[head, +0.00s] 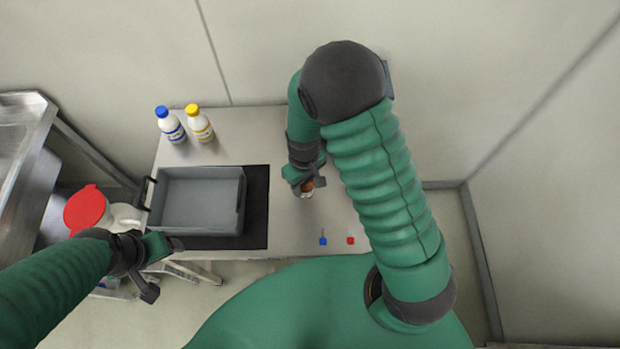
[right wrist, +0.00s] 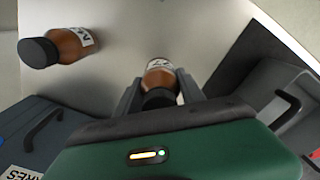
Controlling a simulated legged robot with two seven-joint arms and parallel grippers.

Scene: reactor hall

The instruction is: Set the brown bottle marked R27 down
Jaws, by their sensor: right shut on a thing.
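My right gripper (head: 305,188) is shut on a brown bottle (right wrist: 160,80) with a dark cap and a white label. In the right wrist view the bottle is between the two fingers, cap towards the palm. Its label shows only in part, and I cannot read the full mark. In the head view only a bit of the bottle (head: 308,187) shows under the gripper, above the light table (head: 288,220). I cannot tell whether its base touches the table. My left gripper (head: 164,266) is open and empty, at the front left of the grey bin.
A second brown bottle (right wrist: 70,44) is at left in the right wrist view. A grey bin (head: 197,232) is on a black mat (head: 257,205). White bottles with blue (head: 172,128) and yellow (head: 200,126) caps stand behind it. Small blue (head: 323,240) and red (head: 350,240) items are in front.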

